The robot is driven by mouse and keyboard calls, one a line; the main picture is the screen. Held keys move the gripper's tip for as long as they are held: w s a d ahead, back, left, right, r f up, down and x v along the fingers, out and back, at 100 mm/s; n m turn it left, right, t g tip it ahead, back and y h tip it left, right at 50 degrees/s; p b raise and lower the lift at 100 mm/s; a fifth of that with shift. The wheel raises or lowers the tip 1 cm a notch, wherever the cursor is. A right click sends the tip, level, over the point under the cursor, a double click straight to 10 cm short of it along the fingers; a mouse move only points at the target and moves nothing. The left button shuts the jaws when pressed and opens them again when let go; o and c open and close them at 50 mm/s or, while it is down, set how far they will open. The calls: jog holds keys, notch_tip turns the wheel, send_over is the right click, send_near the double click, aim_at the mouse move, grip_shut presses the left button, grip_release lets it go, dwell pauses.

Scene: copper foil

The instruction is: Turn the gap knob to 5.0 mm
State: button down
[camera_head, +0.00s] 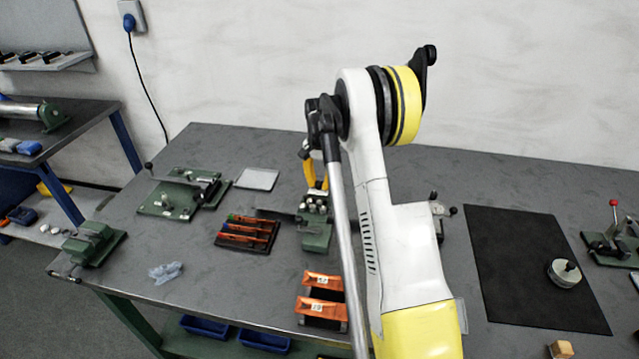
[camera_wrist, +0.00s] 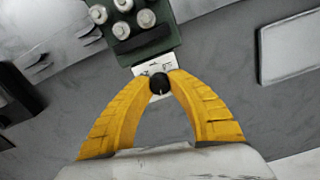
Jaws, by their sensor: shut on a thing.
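The gap knob (camera_wrist: 160,83) is a small dark round knob with a pale mark, in the middle of the wrist view. It sits by a white plate (camera_wrist: 150,66) with small markings too fine to read. The plate is on a green device (camera_wrist: 150,42) with several silver rollers. My gripper (camera_wrist: 161,78) has its yellow fingers shut on the knob, one on each side. In the head view the device (camera_head: 316,238) stands mid-bench, and my yellow gripper fingers (camera_head: 314,172) are at its far end. The knob is not distinguishable there, and my arm covers the area to the right.
A tray of orange-handled tools (camera_head: 247,234) lies left of the device, and orange blocks (camera_head: 322,293) stand in front. A green fixture (camera_head: 180,195) and a pale plate (camera_head: 257,179) lie to the left and back. A black mat (camera_head: 530,250) lies right.

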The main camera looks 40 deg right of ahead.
jog(key=n, duration=1.4)
jog(key=shift+n+p, duration=0.3)
jog(key=n, duration=0.3)
jog(key=shift+n, duration=0.3)
jog(key=n, duration=0.3)
jog(key=shift+n, duration=0.4)
jog(key=n, duration=0.7)
